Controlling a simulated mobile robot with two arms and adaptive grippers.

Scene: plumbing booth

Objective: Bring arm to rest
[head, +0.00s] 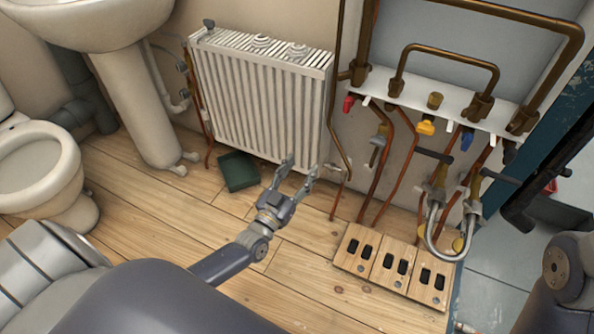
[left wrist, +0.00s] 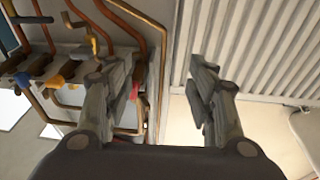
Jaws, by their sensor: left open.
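My left gripper (head: 300,166) is in the middle of the head view, in front of the lower right part of the white radiator (head: 262,98). Its two fingers are spread apart with nothing between them. In the left wrist view, the gripper (left wrist: 162,68) also shows open and empty, with the radiator (left wrist: 250,45) behind its right finger and copper pipes (left wrist: 120,20) to the left. My left arm reaches in from the bottom left of the head view. A link of my right arm shows at the lower right edge; I cannot make out its gripper.
A dark green box (head: 238,171) lies on the wooden floor below the radiator. A pipe manifold with colored valves (head: 425,127) and a bent metal hose (head: 436,240) is at right, above wooden socket panels (head: 393,266). A toilet (head: 40,165) and pedestal sink (head: 135,105) stand at left.

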